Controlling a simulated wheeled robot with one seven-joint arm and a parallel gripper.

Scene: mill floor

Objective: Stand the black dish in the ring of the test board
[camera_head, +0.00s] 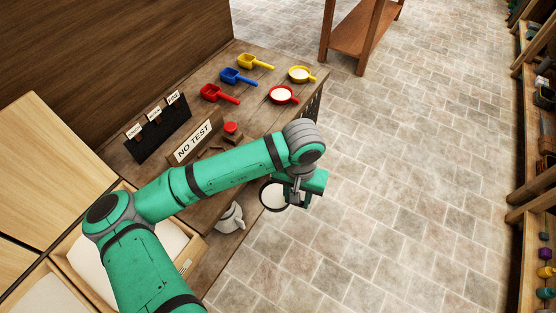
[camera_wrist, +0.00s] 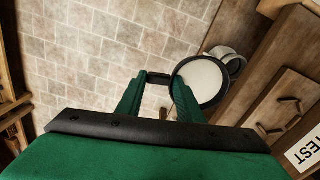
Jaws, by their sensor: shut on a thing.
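The black dish (camera_head: 267,196) has a dark rim and a pale, whitish inside. In the wrist view the dish (camera_wrist: 203,80) lies right of the jaws, with a short black handle (camera_wrist: 158,78) between the fingers. It looks roughly level. A "NO TEST" sign (camera_head: 193,142) stands on the table, left of my forearm. I cannot make out the ring of the test board; my arm covers part of the table.
Yellow, blue and red scoops (camera_head: 239,76) and yellow and red dishes (camera_head: 284,95) with pale contents sit at the table's far end. A black rack (camera_head: 160,132) holds tags. Tiled floor right of the table is clear.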

